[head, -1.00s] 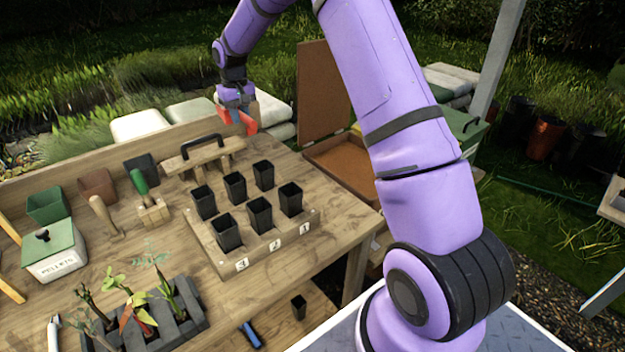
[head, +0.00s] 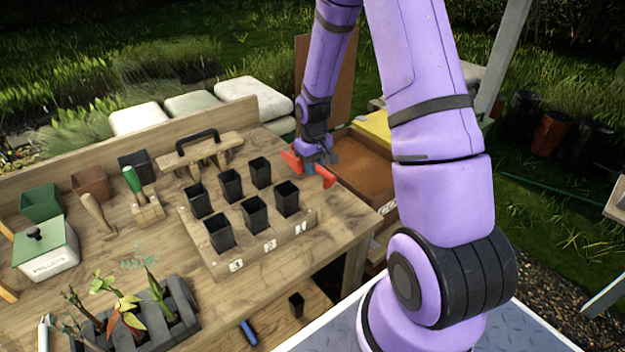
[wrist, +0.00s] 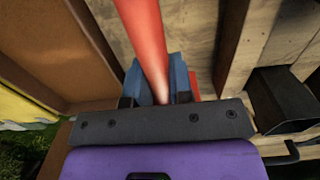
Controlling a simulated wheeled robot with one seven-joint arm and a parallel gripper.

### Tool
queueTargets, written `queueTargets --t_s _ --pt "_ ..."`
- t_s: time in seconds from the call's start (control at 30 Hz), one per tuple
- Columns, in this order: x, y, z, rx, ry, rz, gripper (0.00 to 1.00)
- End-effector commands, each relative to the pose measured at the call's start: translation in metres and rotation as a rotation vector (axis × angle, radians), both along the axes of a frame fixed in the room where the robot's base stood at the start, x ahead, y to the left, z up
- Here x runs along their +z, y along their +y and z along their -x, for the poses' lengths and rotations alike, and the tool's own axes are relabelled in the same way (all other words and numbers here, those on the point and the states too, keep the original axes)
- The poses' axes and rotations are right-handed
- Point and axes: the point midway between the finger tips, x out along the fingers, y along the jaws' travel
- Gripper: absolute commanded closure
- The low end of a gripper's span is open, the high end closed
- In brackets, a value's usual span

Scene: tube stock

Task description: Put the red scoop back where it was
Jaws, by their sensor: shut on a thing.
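The red scoop (head: 325,176) is in my gripper (head: 311,168), which is shut on it over the back right corner of the wooden bench (head: 345,215). Red shows on both sides of the fingers. In the wrist view the scoop's red shaft (wrist: 146,35) runs up from between the blue fingers of my gripper (wrist: 160,85). A smaller red part shows beside the fingers there. The scoop's far end is outside the wrist view. I cannot tell whether the scoop touches the bench.
An open brown box (head: 362,165) with a raised lid stands just right of the bench. Black pots (head: 252,213) stand in a numbered wooden tray (head: 215,262) left of my gripper. A wooden rack with a black handle (head: 197,143) stands behind them. Bare bench lies right of the tray.

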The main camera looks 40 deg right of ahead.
Motion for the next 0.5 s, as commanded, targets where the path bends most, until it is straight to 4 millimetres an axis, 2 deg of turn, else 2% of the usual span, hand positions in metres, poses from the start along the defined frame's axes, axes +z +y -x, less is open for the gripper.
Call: queueTargets --t_s 0.23,0.5 --pt "-0.017 0.000 0.000 0.000 0.001 0.000 1.00" --pt "-0.050 0.000 0.000 0.001 0.000 0.000 1.00"
